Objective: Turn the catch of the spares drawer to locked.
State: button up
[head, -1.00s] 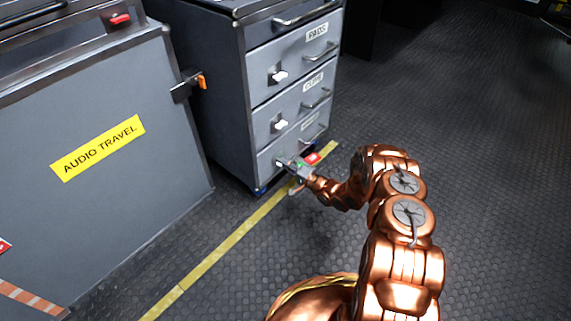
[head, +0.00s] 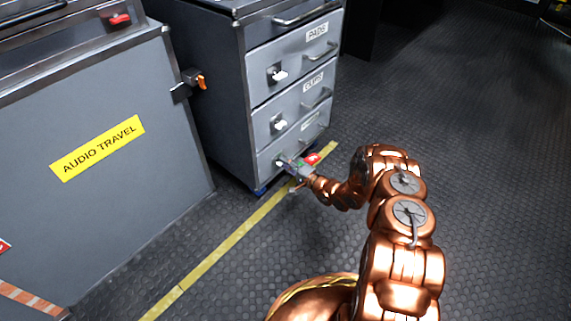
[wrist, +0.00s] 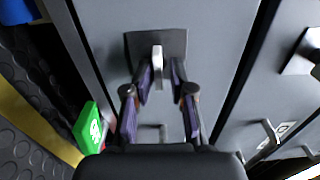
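The spares drawer seems to be the bottom drawer (head: 268,165) of the grey cabinet; its label is too small to read. Its catch shows in the wrist view as a pale lever (wrist: 157,60) on a dark square plate (wrist: 174,42). The lever lies upright in that picture. My gripper (wrist: 161,80) is at this catch, with one finger on each side of the lever and a gap visible between them. I cannot tell whether either finger touches it. In the head view my gripper (head: 289,168) hides most of the catch.
Two drawers above, the top one labelled PADS (head: 317,32), have white catches (head: 279,75) and bar handles. A green marker (wrist: 90,128) is beside my gripper at the drawer's lower edge. A grey AUDIO TRAVEL case (head: 120,190) stands left. The floor at right is clear.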

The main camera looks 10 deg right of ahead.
jog(key=shift+o, duration=0.6)
jog(key=v, duration=1.2)
